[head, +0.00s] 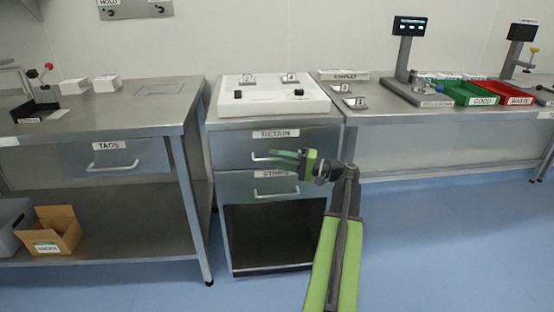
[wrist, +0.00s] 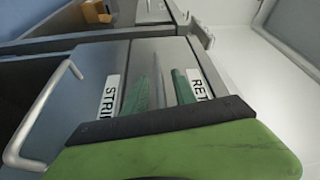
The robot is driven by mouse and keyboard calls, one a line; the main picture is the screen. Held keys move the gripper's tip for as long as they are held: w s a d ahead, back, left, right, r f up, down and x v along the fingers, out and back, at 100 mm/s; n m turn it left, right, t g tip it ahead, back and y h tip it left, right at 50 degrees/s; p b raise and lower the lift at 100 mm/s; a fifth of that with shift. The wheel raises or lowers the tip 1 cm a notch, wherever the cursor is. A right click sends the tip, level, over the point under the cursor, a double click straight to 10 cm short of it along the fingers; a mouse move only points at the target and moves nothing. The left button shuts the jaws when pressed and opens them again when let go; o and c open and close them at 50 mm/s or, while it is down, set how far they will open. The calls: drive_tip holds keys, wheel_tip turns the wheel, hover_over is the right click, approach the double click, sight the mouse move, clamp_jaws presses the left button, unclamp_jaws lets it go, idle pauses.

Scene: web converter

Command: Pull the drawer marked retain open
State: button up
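The retain drawer (head: 230,150) is the upper drawer of the middle steel cabinet. Its front looks flush with the cabinet, and its RETAIN label also shows in the wrist view (wrist: 198,85). Its pale bar handle (head: 258,156) is partly hidden by my gripper (head: 272,159). My gripper is open, its two green fingers apart, one above the other in the head view, at the right part of the handle. In the wrist view the gripper (wrist: 166,78) points at the drawer fronts. I cannot tell whether the handle lies between the fingers or touches them.
The strips drawer (head: 235,185) is just below, with its own bar handle (head: 277,194) sticking out; that handle looms at left in the wrist view (wrist: 38,115). A white device (head: 270,100) stands on the cabinet top. Steel tables flank the cabinet. The blue floor in front is clear.

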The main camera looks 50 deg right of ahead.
drive_tip(key=shift+c, duration=0.2)
clamp_jaws()
idle(1.3)
